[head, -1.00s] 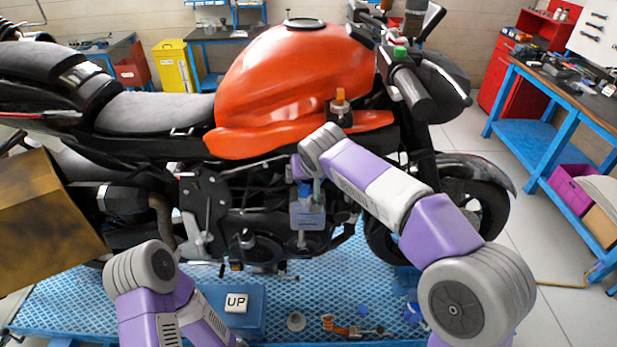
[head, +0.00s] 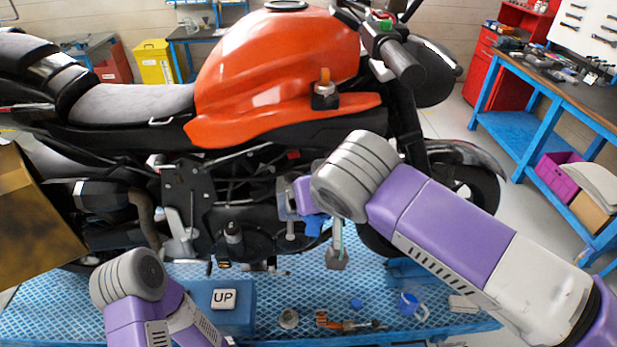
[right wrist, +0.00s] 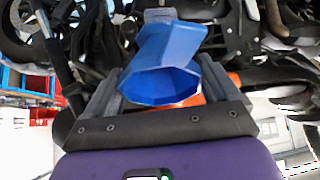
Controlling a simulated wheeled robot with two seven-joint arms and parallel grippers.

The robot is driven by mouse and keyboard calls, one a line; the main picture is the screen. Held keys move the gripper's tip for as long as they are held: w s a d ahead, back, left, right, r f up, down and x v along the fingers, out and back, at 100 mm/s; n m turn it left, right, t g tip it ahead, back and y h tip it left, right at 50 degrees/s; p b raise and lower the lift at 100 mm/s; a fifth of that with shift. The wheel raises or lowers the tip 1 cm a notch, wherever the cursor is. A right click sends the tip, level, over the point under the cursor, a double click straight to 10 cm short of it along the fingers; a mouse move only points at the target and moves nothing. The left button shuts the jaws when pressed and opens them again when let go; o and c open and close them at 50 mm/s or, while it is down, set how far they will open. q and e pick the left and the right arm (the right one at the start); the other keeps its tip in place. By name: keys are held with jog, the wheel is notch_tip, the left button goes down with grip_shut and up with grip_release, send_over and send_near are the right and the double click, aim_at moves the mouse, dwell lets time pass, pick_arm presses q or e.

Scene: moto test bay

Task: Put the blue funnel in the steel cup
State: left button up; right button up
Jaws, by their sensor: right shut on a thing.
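The blue funnel (right wrist: 160,70) is between the two fingers of my right gripper (right wrist: 158,82) in the right wrist view, with its wide mouth towards the camera. The gripper is shut on it. In the head view the funnel (head: 314,225) shows as a small blue patch beside the bike's engine, above the blue platform, partly covered by my right arm. A small grey cup (head: 289,318), which looks like the steel cup, stands on the platform at the lower middle, below and apart from the funnel. My left arm is at the lower left; its gripper is out of view.
The orange motorcycle (head: 275,80) fills the middle behind my right arm. A cardboard box (head: 30,220) is at left.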

jog(key=shift+s+d+r+g+p, duration=0.2)
jog(key=shift+s+r+g+p, duration=0.35)
jog(key=shift+s+r+g, duration=0.25)
notch_tip(320, 180, up, 6)
jog(key=s+g+p, duration=0.1)
jog(key=s+p, duration=0.1)
jog(key=p, duration=0.3)
jog(key=shift+s+d+f+h+p, duration=0.2)
jog(key=shift+s+f+h+p, duration=0.05)
jog(key=shift+s+h+p, duration=0.1)
jog(key=shift+f, duration=0.1)
